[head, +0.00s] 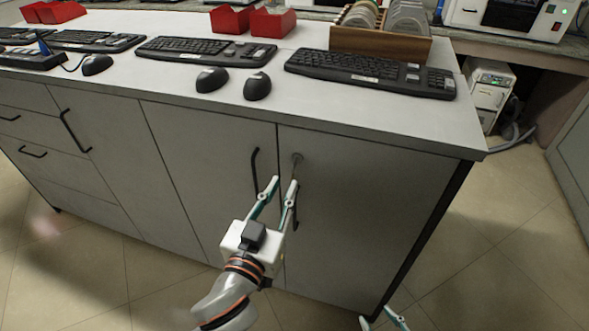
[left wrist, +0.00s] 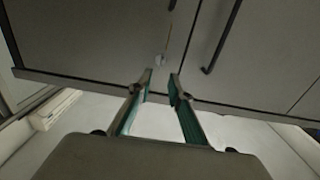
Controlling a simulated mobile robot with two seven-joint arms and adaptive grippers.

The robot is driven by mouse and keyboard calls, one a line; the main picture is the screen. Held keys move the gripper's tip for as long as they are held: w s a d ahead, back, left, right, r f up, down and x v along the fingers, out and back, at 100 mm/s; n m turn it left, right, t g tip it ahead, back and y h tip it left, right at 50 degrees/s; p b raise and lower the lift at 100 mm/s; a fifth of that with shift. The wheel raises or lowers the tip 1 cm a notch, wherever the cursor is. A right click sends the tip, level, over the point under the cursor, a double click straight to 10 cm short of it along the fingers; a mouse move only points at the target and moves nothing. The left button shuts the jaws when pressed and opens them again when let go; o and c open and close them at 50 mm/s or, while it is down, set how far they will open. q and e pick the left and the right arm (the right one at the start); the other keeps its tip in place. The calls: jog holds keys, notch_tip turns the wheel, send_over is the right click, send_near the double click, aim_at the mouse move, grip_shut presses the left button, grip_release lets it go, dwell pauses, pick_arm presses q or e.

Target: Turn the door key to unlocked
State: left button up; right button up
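The key lock (head: 297,158) is a small round metal piece at the top left of the right cabinet door (head: 365,200); a thin part seems to stick out of it. Its turn angle is too small to tell. In the left wrist view the lock (left wrist: 160,60) shows as a small pale piece just beyond the fingertips. My left gripper (head: 284,184) is just below the lock in the head view, its fingers apart with nothing between them; they also show in the left wrist view (left wrist: 162,76). My right gripper (head: 380,317) is partly cut off at the bottom edge, fingers apart.
A black handle (head: 254,170) stands on the neighbouring door, left of my left gripper. The counter (head: 330,107) overhangs above, holding keyboards (head: 370,73), mice and a wooden rack (head: 380,42). The floor (head: 480,260) at the right is clear.

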pick_arm(q)
jog(key=x, duration=0.7)
jog(key=shift+w, duration=0.3)
jog(key=shift+f, duration=0.15)
grip_shut()
